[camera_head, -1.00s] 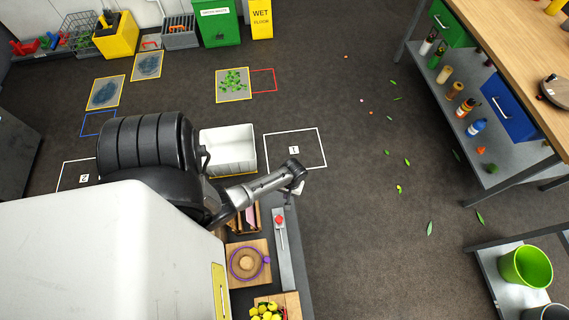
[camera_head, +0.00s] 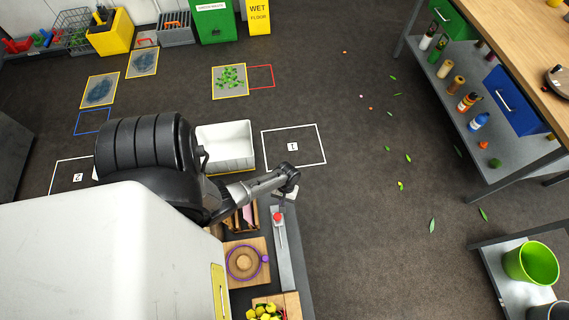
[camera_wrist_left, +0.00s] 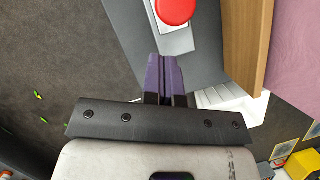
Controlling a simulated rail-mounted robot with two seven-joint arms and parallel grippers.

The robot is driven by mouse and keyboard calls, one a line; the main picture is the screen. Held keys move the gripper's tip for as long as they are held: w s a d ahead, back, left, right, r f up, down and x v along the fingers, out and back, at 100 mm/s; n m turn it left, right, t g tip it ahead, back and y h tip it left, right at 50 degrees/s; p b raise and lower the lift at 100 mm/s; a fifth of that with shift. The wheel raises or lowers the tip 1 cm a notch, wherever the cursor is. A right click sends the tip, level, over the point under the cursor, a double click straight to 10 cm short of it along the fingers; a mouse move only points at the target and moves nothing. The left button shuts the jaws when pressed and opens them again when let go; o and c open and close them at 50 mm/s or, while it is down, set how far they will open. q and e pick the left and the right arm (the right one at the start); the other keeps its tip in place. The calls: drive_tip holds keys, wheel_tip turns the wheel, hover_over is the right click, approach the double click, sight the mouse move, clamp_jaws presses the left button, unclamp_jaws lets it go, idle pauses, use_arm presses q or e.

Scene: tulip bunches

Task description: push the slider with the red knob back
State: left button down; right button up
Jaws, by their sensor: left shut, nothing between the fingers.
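The red knob (camera_head: 277,217) sits near the far end of a long grey slider track (camera_head: 285,262) on the dark bench. It also shows at the top of the left wrist view (camera_wrist_left: 175,10), on a pale metal plate. My left gripper (camera_wrist_left: 164,58) has its purple fingers shut and empty, with the tips at the plate's edge just short of the knob. They look apart from the knob, though their height is unclear. In the head view my left wrist (camera_head: 288,178) is beyond the knob's far side, and the fingertips are not clearly visible. My right gripper is not in view.
Beside the track are a wooden board with a purple ring (camera_head: 244,262) and a crate of yellow fruit-like things (camera_head: 265,312). A white bin (camera_head: 226,147) stands beyond my arm. Floor right of the bench is mostly open, with scattered leaves.

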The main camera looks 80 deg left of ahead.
use_arm(q)
drive_tip(key=shift+s+d, duration=0.45)
drive_tip(key=shift+d, duration=0.25)
drive_tip(key=shift+s+d, duration=0.4)
drive_tip(key=shift+d, duration=0.3)
